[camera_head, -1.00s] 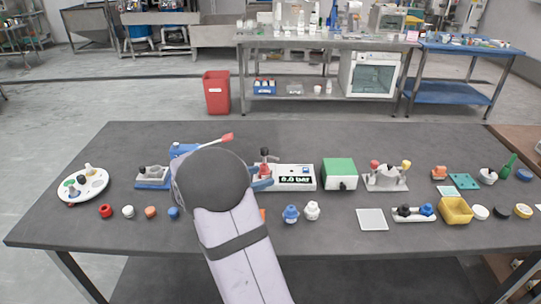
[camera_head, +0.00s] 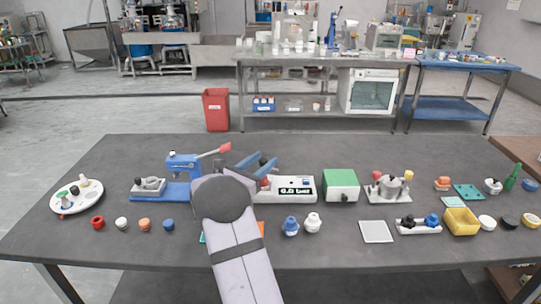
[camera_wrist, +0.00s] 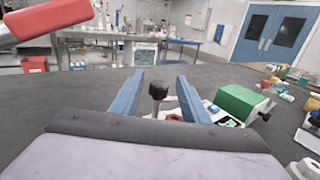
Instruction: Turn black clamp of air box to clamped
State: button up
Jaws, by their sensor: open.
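The air box (camera_head: 288,188) is a white box with a dark pressure display, on the table just right of my gripper. Its black clamp (camera_wrist: 158,91) shows in the wrist view as an upright dark handle with a rounded top, above a red part (camera_wrist: 174,117). My gripper (camera_wrist: 160,80) is open, with one blue finger on each side of the handle as seen there; I cannot tell whether they touch it. In the head view my gripper (camera_head: 258,163) is over the air box's left end, and my wrist and fingers hide most of the clamp.
A blue lever press (camera_head: 183,168) with a red handle (camera_head: 214,151) stands close left of my gripper. A green box (camera_head: 340,180) is right of the air box. Blue (camera_head: 291,226) and white (camera_head: 313,222) small parts stand in front. Bare table lies behind.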

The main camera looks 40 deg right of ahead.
aim_at(266, 159)
jog(key=shift+w+d+p, duration=0.2)
jog(key=shift+w+d, duration=0.05)
jog(key=shift+d, duration=0.9)
jog(key=shift+w+d+p, duration=0.15)
jog(key=shift+w+d, duration=0.05)
jog(key=shift+d, duration=0.95)
jog(key=shift+c, duration=0.4)
jog(key=c, duration=1)
